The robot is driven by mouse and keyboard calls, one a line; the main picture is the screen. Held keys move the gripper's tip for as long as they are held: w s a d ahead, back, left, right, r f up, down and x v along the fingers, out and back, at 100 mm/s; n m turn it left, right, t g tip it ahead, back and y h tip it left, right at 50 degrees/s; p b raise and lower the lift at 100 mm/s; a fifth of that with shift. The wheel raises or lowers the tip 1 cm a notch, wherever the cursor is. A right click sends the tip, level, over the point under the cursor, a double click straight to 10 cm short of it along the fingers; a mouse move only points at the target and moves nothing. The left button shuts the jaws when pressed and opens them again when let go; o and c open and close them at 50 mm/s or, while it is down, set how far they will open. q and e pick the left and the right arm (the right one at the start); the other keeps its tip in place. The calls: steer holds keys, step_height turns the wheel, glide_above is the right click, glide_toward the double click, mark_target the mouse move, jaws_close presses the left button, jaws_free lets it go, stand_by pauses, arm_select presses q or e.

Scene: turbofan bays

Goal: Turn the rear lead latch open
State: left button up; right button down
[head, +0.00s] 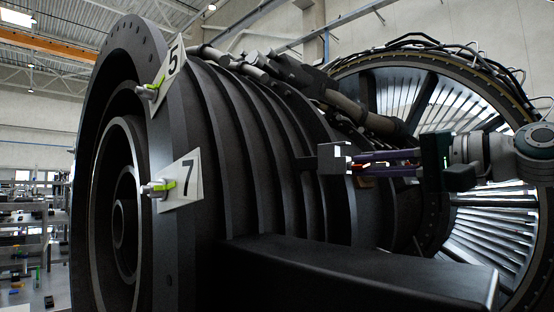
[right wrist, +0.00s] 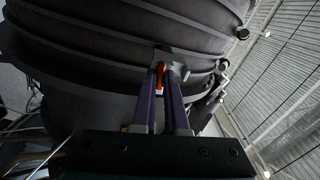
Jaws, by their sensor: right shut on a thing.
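My right gripper (head: 358,164) reaches in from the right in the head view, its two purple fingers at the side of the dark ribbed engine casing. In the right wrist view the fingertips (right wrist: 163,83) are closed around a small red-orange piece (right wrist: 160,74), which I take to be the latch. It sits at a grey bracket (right wrist: 176,60) on the casing. In the head view a pale block (head: 335,157) stands just left of the fingertips. The fingers hide much of the latch, so its exact angle cannot be told. My left gripper is not in view.
Plates marked 5 (head: 172,66) and 7 (head: 182,186), with green-yellow handles, are at the engine's left end. Thick pipes (head: 345,98) run above my right gripper. A bladed fan ring (head: 480,235) stands behind my arm. A dark flat beam (head: 360,270) juts out below.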

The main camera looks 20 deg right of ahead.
steer(key=shift+m+p, duration=0.5)
steer(key=shift+m, duration=0.8)
steer(key=c, duration=0.9)
jaws_free()
steer(key=shift+c, duration=0.2)
steer(key=b+v, duration=0.8)
steer(key=v, duration=0.2)
steer(key=shift+b, duration=0.35)
